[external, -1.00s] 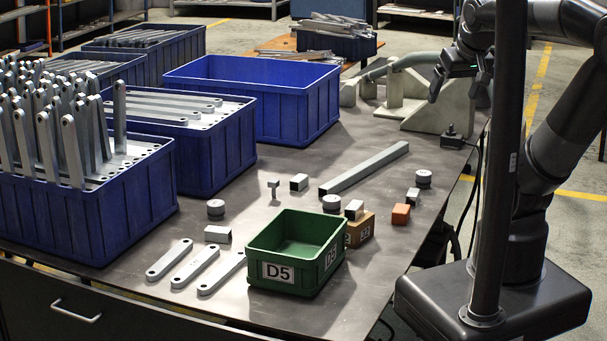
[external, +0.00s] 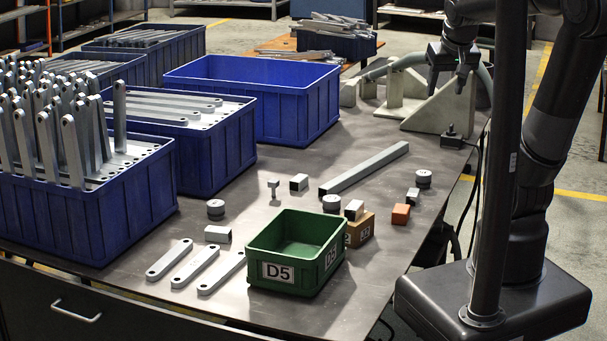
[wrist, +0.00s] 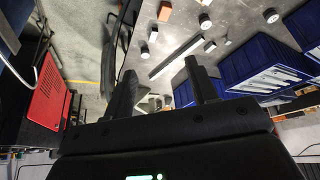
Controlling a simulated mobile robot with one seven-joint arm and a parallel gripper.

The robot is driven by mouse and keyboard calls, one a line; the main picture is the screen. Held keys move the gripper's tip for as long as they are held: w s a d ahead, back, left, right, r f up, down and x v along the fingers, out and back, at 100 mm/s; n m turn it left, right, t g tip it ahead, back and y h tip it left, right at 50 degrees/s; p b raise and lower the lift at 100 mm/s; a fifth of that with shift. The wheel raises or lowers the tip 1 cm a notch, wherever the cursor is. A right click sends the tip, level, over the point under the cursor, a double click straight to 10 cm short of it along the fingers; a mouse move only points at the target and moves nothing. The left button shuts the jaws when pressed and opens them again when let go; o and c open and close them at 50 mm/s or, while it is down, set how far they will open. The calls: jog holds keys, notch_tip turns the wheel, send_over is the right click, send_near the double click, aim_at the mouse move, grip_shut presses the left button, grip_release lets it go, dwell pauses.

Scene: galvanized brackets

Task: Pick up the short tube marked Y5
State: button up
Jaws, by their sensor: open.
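Several short, square grey metal tubes lie on the workbench; no Y5 mark is legible on any. One short tube (external: 299,182) lies near the middle. Another (external: 217,233) lies left of the green D5 bin (external: 283,272). A third (external: 354,209) rests on top of a brown block (external: 360,231) right of the bin. A small grey-green piece (external: 413,196) stands by the orange block (external: 401,214). My gripper (external: 448,86) is open and empty above the bench's far right part, well away from the tubes. Its two fingers also show apart in the wrist view (wrist: 160,68).
A long square tube (external: 365,168) lies across the bench. Round caps (external: 215,208) and a small T-shaped piece (external: 273,188) stand about. Flat bars (external: 195,267) lie in front. Blue crates (external: 215,150) fill the left. A grey angled fixture (external: 430,112) is near my gripper.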

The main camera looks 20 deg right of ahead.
jog(key=w+d+f+m+g, duration=0.1)
jog(key=w+d+f+m, duration=0.2)
jog(key=w, duration=0.7)
jog(key=m+g+h, duration=0.1)
jog(key=m+g, duration=0.1)
jog(key=m, duration=0.1)
send_over(413, 193)
jog(key=a, duration=0.1)
jog(key=f, duration=2.9)
jog(key=shift+s+a+f, duration=0.15)
jog(key=shift+s+f, duration=0.15)
jog(key=shift+s, duration=0.05)
jog(key=shift+s+x, duration=0.2)
jog(key=shift+x, duration=2.45)
jog(key=shift+c, duration=0.5)
jog(key=c, duration=1)
